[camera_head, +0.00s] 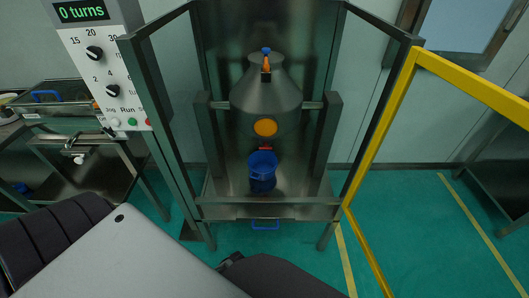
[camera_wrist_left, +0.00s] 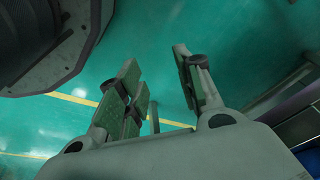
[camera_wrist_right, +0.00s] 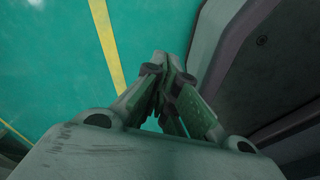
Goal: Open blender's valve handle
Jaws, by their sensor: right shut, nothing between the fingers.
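The blender is a grey metal vessel (camera_head: 265,98) hung between two posts inside a steel frame in the head view. An upright orange lever with a blue tip (camera_head: 266,60) stands on its top. An orange disc (camera_head: 265,128) is on its front, and a small red part (camera_head: 265,149) shows under it. I cannot tell for certain which part is the valve handle. My left gripper (camera_wrist_left: 157,58) is open and empty above the floor in the left wrist view. My right gripper (camera_wrist_right: 163,62) is shut with nothing in it. Neither gripper shows in the head view.
A blue bucket (camera_head: 262,165) stands under the vessel on the frame's steel shelf (camera_head: 310,200). A control panel (camera_head: 100,70) reading "0 turns" is at left. A yellow gate (camera_head: 385,150) stands open at right. A sink bench (camera_head: 80,165) is at far left. Green floor is clear at right.

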